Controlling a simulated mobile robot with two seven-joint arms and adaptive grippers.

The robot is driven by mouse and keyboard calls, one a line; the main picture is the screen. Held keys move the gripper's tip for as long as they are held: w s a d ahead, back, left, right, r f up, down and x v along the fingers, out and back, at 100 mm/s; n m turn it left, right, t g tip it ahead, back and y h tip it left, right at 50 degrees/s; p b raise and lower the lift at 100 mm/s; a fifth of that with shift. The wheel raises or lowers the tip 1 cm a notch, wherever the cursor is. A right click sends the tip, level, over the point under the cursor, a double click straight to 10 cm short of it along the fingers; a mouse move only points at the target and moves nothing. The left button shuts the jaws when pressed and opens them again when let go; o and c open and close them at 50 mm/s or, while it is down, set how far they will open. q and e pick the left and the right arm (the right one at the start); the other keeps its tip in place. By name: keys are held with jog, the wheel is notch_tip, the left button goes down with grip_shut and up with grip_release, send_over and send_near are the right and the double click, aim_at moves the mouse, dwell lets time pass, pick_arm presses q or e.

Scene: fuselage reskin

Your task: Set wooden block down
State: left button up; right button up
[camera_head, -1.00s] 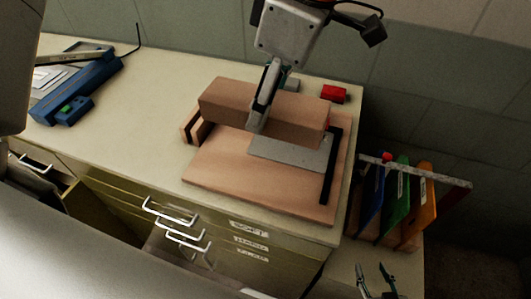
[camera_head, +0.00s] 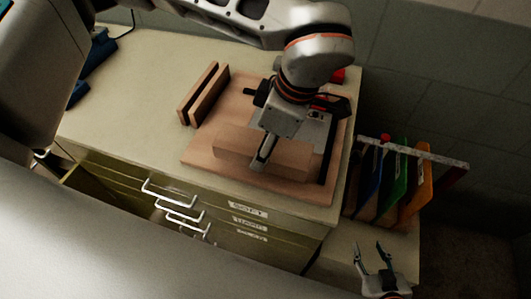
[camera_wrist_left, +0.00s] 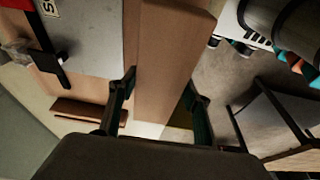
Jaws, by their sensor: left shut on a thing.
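The wooden block (camera_head: 232,142) is a long brown bar above the front part of the wooden board (camera_head: 232,100). My left gripper (camera_head: 264,158) is shut on the block near its middle. In the left wrist view, the block (camera_wrist_left: 168,65) runs between the two fingers of my left gripper (camera_wrist_left: 160,98). Whether its underside touches the board is hidden. A grey metal plate (camera_head: 316,130) lies on the board behind the block, partly covered by my arm. My right gripper (camera_head: 370,256) is empty and open at the lower right, away from the block.
Two upright wooden slats (camera_head: 204,93) stand at the board's left edge. A black bar (camera_head: 328,158) lies along its right side. Drawers with handles (camera_head: 168,190) are below the counter's front edge. Coloured panels (camera_head: 398,185) hang in a rack at right.

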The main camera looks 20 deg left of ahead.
pick_arm(q)
jog(key=shift+f, duration=1.8)
jog(key=shift+f, duration=0.15)
jog(key=o, duration=1.4)
